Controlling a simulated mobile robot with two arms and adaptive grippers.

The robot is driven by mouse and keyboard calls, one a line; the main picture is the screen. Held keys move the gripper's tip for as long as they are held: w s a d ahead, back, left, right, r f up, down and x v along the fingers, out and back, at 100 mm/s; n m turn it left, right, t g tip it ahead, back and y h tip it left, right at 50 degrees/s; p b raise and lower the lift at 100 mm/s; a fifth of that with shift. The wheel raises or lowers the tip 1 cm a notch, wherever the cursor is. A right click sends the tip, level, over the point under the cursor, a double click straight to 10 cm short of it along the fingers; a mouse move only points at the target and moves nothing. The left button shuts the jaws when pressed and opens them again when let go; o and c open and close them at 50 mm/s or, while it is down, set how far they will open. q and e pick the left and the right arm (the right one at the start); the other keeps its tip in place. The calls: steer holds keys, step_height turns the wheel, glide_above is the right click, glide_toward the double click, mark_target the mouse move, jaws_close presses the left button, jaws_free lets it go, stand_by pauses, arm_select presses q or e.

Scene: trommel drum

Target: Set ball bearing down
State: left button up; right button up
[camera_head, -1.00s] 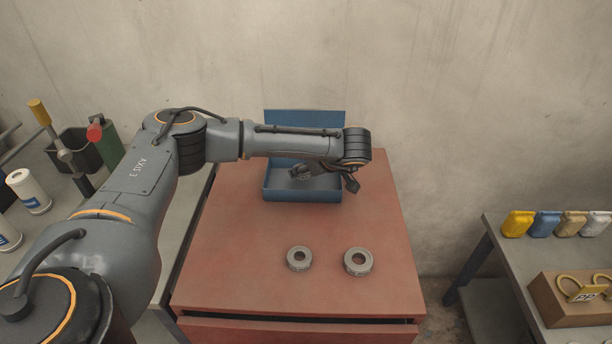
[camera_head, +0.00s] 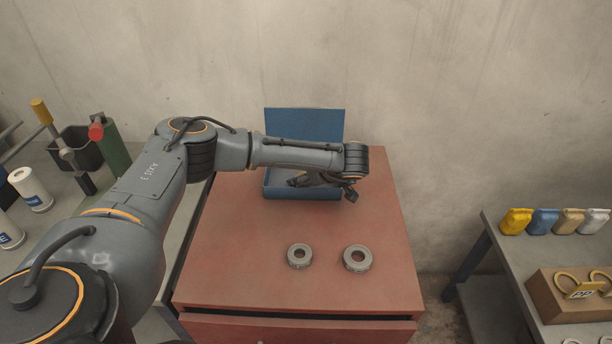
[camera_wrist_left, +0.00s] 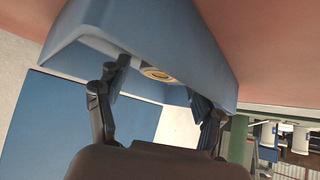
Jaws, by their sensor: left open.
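A ball bearing (camera_wrist_left: 158,75), a ring with a yellowish inner part, shows inside the blue box in the left wrist view. My left gripper (camera_wrist_left: 160,86) is open, and its two dark fingers appear on either side of the bearing; whether they touch it I cannot tell. In the head view the left gripper (camera_head: 322,187) is low over the open blue box (camera_head: 302,195), and this bearing is hidden there. Two more grey bearings, a left one (camera_head: 300,256) and a right one (camera_head: 357,258), lie flat on the red cabinet top. My right gripper is not in view.
The blue box's raised lid (camera_head: 305,125) stands behind the gripper near the wall. The red cabinet top (camera_head: 240,240) is clear around the two bearings. A side table at right holds several coloured packs (camera_head: 545,222) and a cardboard box (camera_head: 570,300). White rolls (camera_head: 32,188) stand at left.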

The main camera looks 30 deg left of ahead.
arm_select(q)
steer(key=shift+r, duration=0.25)
steer(key=shift+d+r, duration=0.2)
steer(key=shift+d, duration=0.1)
steer(key=b+v, duration=0.2)
steer(key=v, duration=0.9)
steer(key=shift+s, duration=0.2)
steer(key=shift+r, duration=0.1)
